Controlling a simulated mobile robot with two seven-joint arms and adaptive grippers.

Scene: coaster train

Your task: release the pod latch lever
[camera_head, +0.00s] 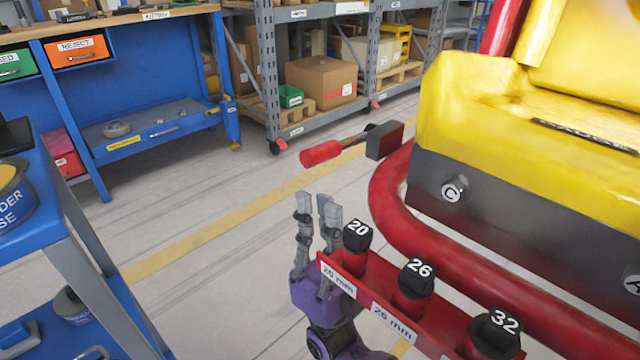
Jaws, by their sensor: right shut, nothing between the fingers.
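A lever with a red grip (321,153) and a dark block (384,140) at its right end sticks out to the left of the yellow pod seat (490,115). My right gripper (319,206) is purple with grey fingers pointing up. It is shut and empty, below the red grip in the picture and apart from it. Part of it is hidden behind a red socket rack (345,277). My left gripper is not in view.
The rack holds black-topped sockets marked 20 (358,236), 26 (417,271) and 32 (497,326). A thick red tube (385,195) curves around the seat base. A blue cart (60,180) stands at left, a blue workbench (130,30) behind. Floor between is clear.

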